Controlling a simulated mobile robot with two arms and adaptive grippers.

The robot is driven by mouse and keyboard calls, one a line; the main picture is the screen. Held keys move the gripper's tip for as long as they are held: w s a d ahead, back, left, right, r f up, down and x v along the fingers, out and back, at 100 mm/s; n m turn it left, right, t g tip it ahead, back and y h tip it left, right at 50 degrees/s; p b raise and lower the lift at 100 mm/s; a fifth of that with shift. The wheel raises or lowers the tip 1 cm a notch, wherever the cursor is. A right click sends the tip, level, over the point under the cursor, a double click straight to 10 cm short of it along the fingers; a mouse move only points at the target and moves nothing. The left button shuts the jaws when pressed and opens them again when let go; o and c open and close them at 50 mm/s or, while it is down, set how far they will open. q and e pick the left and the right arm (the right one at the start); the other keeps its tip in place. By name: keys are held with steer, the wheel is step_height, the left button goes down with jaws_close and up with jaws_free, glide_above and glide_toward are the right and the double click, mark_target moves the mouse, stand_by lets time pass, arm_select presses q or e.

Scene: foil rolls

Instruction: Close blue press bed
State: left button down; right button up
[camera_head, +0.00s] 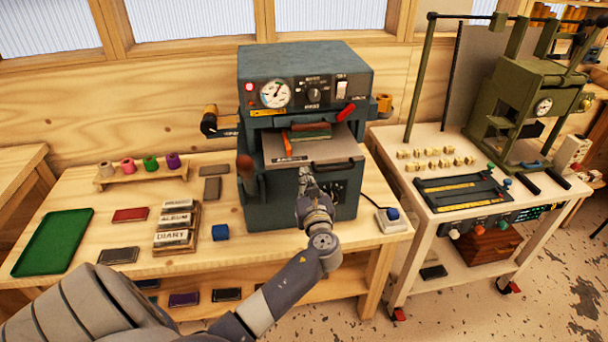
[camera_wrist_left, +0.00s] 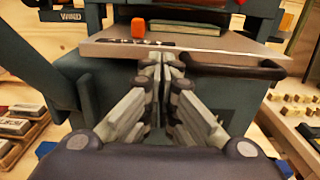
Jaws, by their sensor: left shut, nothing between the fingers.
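The blue press (camera_head: 290,188) stands on the wooden bench. Its flat metal bed (camera_head: 338,151) sticks out of the front opening toward me, with a dark handle (camera_head: 333,163) along its front edge. A green book-like block and an orange piece (camera_wrist_left: 138,28) lie on the bed. My left gripper (camera_head: 306,172) is shut and empty, just in front of the bed's front edge; in the left wrist view its fingertips (camera_wrist_left: 160,62) meet near the edge, left of the handle (camera_wrist_left: 232,70). I cannot tell whether they touch it. My right gripper is not in view.
A blue button box (camera_head: 391,219) sits at the right corner. A cart with an olive-green machine (camera_head: 525,100) stands to the right.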

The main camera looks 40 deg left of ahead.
arm_select(q)
steer(key=v, duration=0.9)
steer(key=n+b, duration=0.9)
steer(key=n, duration=0.9)
glide_toward(291, 165)
steer(key=x, duration=0.5)
steer(key=shift+w+a+r, duration=0.15)
steer(key=shift+x, duration=0.85)
